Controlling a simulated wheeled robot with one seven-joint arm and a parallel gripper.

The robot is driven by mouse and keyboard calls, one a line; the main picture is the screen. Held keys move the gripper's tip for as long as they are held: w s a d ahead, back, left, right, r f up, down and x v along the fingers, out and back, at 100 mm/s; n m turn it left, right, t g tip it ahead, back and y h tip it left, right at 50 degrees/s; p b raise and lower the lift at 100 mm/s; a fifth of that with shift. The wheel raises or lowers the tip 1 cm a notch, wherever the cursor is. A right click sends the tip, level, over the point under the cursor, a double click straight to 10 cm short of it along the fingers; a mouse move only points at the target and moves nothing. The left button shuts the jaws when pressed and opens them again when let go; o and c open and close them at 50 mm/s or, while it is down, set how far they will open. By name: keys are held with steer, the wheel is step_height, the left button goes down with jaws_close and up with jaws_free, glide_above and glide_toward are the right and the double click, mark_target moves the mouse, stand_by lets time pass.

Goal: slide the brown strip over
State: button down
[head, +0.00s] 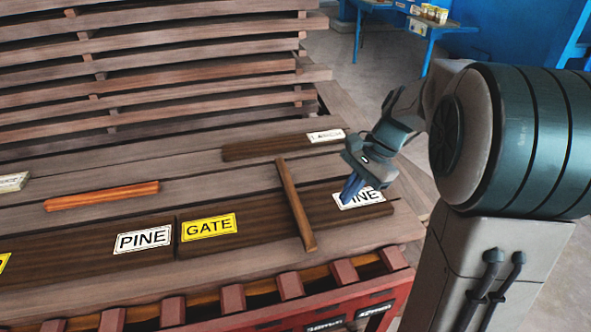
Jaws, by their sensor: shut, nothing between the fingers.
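A thin brown strip (295,205) lies crosswise over the right part of a dark plank that bears a yellow GATE label (209,227). Its near end reaches past the plank's front edge. A second, more orange-brown strip (101,196) lies lengthwise on the boards at the left. My gripper (350,190) is shut and empty, pointing down over the plank's right end, to the right of the crosswise strip and apart from it. It partly covers a white label (366,199) there. I cannot tell whether its tips touch the plank.
Another dark plank (260,148) with a white label lies behind the strip. A white PINE label (143,239) is on the plank to the left. Slatted boards (160,70) rise at the back. A red slatted frame (290,286) runs along the front. A blue bench stands far back right.

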steer(key=w+m, duration=0.1)
steer(key=w, duration=0.1)
steer(key=w+f+m+y, duration=0.1)
steer(key=w, duration=0.1)
steer(key=w+d+m+p, duration=0.1)
steer(key=w+m, duration=0.1)
steer(key=shift+w+f+g+y, duration=0.2)
steer(key=shift+w+g+y, duration=0.1)
steer(key=shift+y, duration=0.1)
steer(key=p, duration=0.2)
glide_toward(292, 201)
steer(key=x, duration=0.5)
steer(key=shift+w+a+r, duration=0.1)
steer(key=shift+w+a, duration=0.05)
steer(key=shift+a, duration=0.65)
steer(key=shift+f, duration=0.65)
steer(key=shift+d+f, duration=0.15)
steer(key=shift+f, duration=0.1)
steer(key=shift+f, duration=0.1)
